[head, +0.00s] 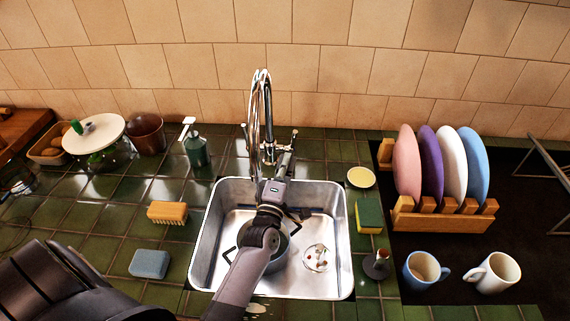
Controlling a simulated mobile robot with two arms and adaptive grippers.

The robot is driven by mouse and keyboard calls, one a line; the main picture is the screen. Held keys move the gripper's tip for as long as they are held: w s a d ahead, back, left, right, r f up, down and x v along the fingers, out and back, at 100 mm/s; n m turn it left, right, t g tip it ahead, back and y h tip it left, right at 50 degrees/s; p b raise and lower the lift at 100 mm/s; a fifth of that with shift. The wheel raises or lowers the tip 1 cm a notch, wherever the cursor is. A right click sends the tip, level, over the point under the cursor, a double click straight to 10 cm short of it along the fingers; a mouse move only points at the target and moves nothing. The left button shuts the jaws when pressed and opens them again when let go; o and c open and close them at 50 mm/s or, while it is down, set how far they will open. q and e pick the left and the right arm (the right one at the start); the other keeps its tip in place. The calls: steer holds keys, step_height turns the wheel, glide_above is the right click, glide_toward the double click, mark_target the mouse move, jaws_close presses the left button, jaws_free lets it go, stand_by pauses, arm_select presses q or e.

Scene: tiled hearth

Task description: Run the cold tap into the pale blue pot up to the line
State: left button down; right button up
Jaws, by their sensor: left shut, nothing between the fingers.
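The chrome tap (262,110) rises behind the sink with a high curved spout. It has a small lever on each side, the right one (294,133) close to my gripper's tips. My left arm reaches up over the sink, and my left gripper (287,152) is shut and empty beside the tap's base; whether it touches the right lever I cannot tell. A pot (279,259) with side handles sits in the sink, looking grey in the shade. My arm covers much of it, so its inside, the line and any water in it are hidden. My right gripper is out of view.
The steel sink (340,262) also holds a small glass dish (316,258) right of the pot. Sponges (369,216), a brush (167,212) and a soap bottle (196,150) stand around it. A plate rack (440,218) and two mugs (424,271) are at right.

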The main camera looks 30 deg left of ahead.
mark_target(294, 138)
arm_select(q)
steer(key=x, duration=0.6)
steer(key=shift+a+p, duration=0.1)
steer(key=shift+p, duration=0.25)
steer(key=shift+w+a+r, duration=0.3)
steer(key=shift+w+r, duration=0.15)
steer(key=shift+w, duration=0.2)
steer(key=shift+s+d, duration=0.1)
